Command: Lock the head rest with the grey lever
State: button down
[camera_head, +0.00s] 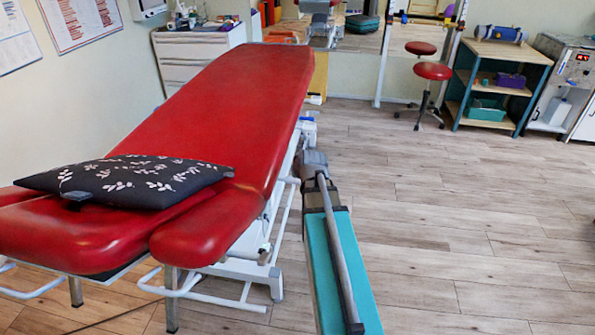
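The red padded treatment couch (235,110) runs from the front left to the back middle. Its near end has a broad red pad (75,240), which looks like the head rest, with a smaller red side pad (207,228) to its right. A dark patterned cushion (130,181) lies across the near end. A small dark grey block (76,199) shows at the cushion's front edge; I cannot tell if it is a lever. No grey lever can be clearly made out. Part of my arm seems to show right of the couch, but no gripper fingers are visible.
White frame bars (203,298) and legs stand under the couch. Wooden floor (450,235) is open on the right. At the back are a red stool (432,71), a teal-sided shelf (498,80), a wheeled device (562,75) and white drawers (195,50).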

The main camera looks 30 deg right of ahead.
jog(key=shift+s+a+r+p, duration=0.35)
jog(key=shift+r+p, duration=0.1)
jog(key=shift+r, duration=0.15)
jog(key=shift+s+a+r+p, duration=0.3)
jog(key=shift+r+p, duration=0.1)
jog(key=shift+r, duration=0.15)
jog(key=shift+s, duration=0.1)
